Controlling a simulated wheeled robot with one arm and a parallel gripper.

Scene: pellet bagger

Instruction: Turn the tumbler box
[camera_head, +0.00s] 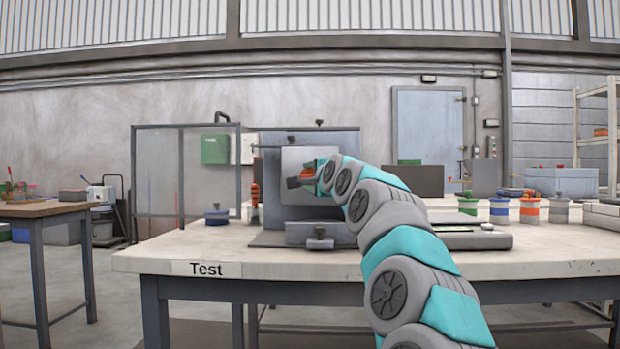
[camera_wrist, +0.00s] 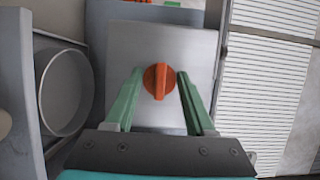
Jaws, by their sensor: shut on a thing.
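The tumbler box (camera_head: 295,157) looks like a pale grey square housing on a stand on the Test bench. Its flat grey face (camera_wrist: 195,50) fills the middle of the wrist view, with a round orange knob (camera_wrist: 160,82) with a raised grip bar. The grip bar is close to upright in that view, slightly tilted. My gripper (camera_wrist: 159,78) has its green fingers on either side of the knob and is shut on it. In the head view my gripper (camera_head: 314,172) is at the box's face, and my arm hides part of the box's right side.
The pale Test bench (camera_head: 200,255) runs across the front. A mesh screen (camera_head: 160,170) and a blue-lidded pot (camera_head: 216,216) stand left of the box. Several banded pots, such as an orange one (camera_head: 529,210), and a blue-lidded box (camera_head: 562,182) stand right.

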